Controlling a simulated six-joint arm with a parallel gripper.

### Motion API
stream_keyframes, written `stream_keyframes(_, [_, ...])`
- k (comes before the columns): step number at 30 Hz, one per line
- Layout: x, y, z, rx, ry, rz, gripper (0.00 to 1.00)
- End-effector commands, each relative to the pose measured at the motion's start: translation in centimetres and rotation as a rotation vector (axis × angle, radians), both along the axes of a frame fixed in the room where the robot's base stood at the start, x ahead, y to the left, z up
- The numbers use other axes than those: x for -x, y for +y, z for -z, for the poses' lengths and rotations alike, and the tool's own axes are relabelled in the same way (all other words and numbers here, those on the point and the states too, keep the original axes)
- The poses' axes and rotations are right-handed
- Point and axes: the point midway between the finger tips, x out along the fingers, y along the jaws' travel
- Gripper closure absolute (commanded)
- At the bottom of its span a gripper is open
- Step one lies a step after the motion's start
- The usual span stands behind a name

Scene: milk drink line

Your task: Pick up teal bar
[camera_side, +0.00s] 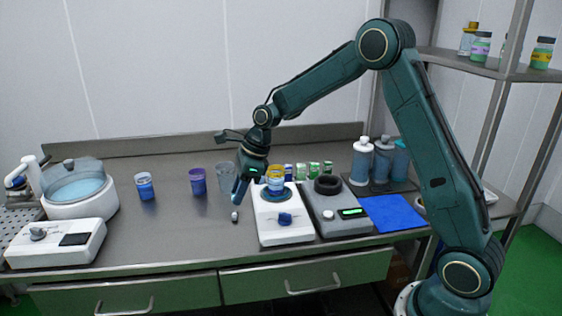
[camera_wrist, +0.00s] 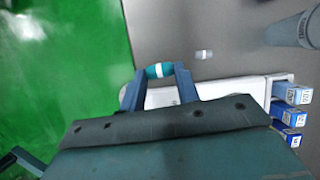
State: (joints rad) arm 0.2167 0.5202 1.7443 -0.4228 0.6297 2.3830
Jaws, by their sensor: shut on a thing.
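The teal bar (camera_wrist: 160,71) is a short piece with a white band around its middle. In the wrist view it sits across between the two fingertips of my gripper (camera_wrist: 161,74), which is shut on it. In the side view my gripper (camera_side: 239,194) points down over the counter, just left of the white device with a blue knob. I cannot make out the teal bar clearly in the side view.
A small grey piece with a pale band (camera_wrist: 203,54) lies on the counter (camera_side: 170,235) close by. The white device (camera_side: 284,232) stands right of my gripper. A clear glass (camera_side: 224,176) and purple cup (camera_side: 197,182) stand behind. Small cartons (camera_wrist: 292,93) show at right.

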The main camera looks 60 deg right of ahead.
Motion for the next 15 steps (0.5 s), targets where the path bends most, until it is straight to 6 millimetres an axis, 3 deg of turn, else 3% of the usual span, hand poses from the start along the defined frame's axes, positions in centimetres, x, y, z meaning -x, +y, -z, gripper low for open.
stream_keyframes(6, [-0.1,0.0,-4.5,0.001,-0.004,0.000,0.90])
stream_keyframes(15, [-0.1,0.0,-7.6,-0.001,-0.002,0.000,0.90])
